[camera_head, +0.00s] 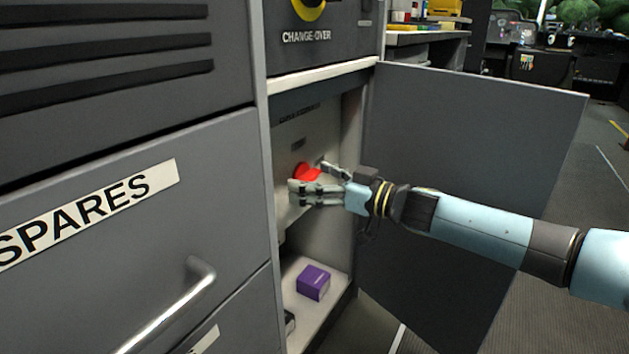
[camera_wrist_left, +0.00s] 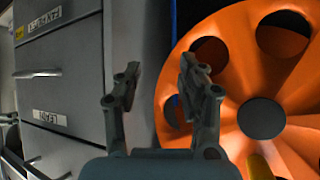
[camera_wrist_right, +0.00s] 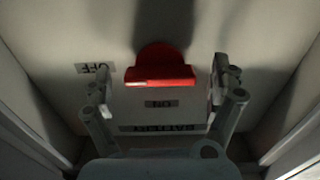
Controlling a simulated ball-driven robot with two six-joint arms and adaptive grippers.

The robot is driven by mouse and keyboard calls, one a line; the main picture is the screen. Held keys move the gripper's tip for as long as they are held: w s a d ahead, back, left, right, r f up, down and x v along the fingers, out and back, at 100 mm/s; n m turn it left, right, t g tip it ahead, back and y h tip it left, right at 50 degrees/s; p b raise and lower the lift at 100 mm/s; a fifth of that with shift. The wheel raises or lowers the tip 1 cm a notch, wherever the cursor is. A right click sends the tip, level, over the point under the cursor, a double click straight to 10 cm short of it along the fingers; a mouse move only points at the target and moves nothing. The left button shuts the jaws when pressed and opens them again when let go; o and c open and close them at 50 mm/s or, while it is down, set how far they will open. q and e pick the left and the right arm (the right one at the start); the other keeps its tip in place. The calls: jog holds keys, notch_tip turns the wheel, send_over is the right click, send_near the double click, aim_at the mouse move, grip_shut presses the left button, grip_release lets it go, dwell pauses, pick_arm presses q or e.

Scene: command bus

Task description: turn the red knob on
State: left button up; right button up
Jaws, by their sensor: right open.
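The red knob (camera_head: 307,172) sits on the back panel inside the open cabinet. It has a round base and a raised bar. My right gripper (camera_head: 313,182) is inside the cabinet opening, close in front of the knob, partly covering it. In the right wrist view the knob's bar (camera_wrist_right: 160,76) lies level in the picture, between the spread fingers of my right gripper (camera_wrist_right: 160,88), with gaps on both sides. An OFF label (camera_wrist_right: 95,68) is left of the bar and an ON label (camera_wrist_right: 161,104) below it, both upside down. My left gripper (camera_wrist_left: 159,70) is open and empty.
A purple box (camera_head: 313,282) stands on the shelf below. The SPARES drawer (camera_head: 90,240) is on the left. An orange wheel (camera_wrist_left: 220,95) is beyond my left gripper.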

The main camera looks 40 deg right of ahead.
jog(key=c, duration=1.2)
